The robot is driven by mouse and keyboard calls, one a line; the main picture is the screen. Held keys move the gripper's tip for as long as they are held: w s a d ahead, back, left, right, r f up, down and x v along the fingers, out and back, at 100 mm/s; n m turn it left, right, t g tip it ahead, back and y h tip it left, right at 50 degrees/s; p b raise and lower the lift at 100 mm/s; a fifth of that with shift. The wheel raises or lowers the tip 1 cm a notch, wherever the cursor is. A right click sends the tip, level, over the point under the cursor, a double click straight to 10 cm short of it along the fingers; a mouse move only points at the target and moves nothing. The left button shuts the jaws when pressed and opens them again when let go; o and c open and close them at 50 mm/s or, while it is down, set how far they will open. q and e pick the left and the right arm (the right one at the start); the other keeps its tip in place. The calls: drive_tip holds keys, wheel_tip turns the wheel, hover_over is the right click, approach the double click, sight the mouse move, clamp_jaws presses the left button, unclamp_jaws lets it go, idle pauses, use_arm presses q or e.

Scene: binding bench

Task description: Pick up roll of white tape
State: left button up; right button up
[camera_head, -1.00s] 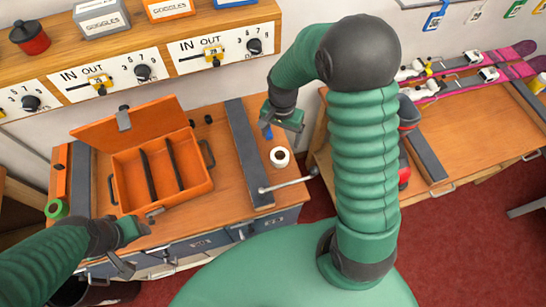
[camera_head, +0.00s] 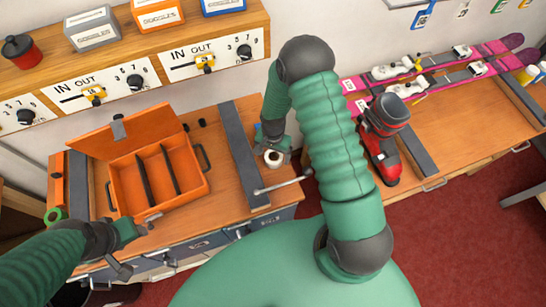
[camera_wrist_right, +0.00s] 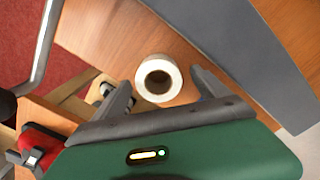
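The roll of white tape (camera_head: 273,157) stands on the wooden bench (camera_head: 226,190), to the right of a grey strip. In the right wrist view the white tape roll (camera_wrist_right: 158,79) lies between and just beyond the two finger tips, with its dark hollow core showing. My right gripper (camera_head: 272,146) is over the roll; in the wrist view its fingers (camera_wrist_right: 165,92) are spread apart with the roll in the gap. I see no firm contact. My left gripper (camera_head: 134,247) is at the bench's front edge by the orange case (camera_head: 192,190), away from the tape; its finger gap is unclear.
A metal lever (camera_head: 283,184) sticks out in front of the tape, and a grey strip (camera_head: 243,150) lies left of it. A red boot (camera_head: 382,140) and pink skis (camera_head: 490,54) are on the right bench. A green tape roll (camera_head: 56,215) sits far left.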

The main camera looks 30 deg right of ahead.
drive_tip(key=shift+s+d, duration=0.1)
drive_tip(key=shift+d, duration=0.1)
drive_tip(key=c, duration=0.7)
drive_tip(key=shift+a, duration=0.15)
drive_tip(key=c, duration=0.7)
drive_tip(key=shift+r, duration=0.15)
